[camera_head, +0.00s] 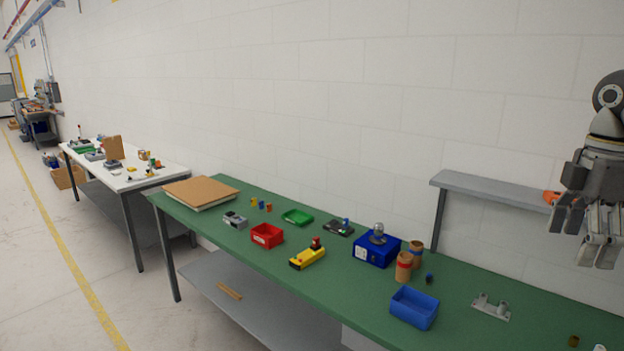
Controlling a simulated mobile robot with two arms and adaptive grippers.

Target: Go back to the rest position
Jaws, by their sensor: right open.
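My right gripper (592,222) is at the right edge of the head view, raised above the green table (470,288) and in front of the grey shelf. Its fingers point down, apart and with nothing between them. My left gripper is out of the picture. On the green table stand a blue box (377,252) with a rounded metal part on top, an empty-looking blue bin (414,307), a red bin (267,235), a green tray (297,217) and a yellow device (308,258) with a red top.
A grey shelf (490,190) stands behind the table at right, with an orange item (551,197) near my gripper. Brown cylinders (404,266) and a grey bracket (491,307) are on the table. A brown board (201,191) lies at its far end. A white table (125,178) stands beyond.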

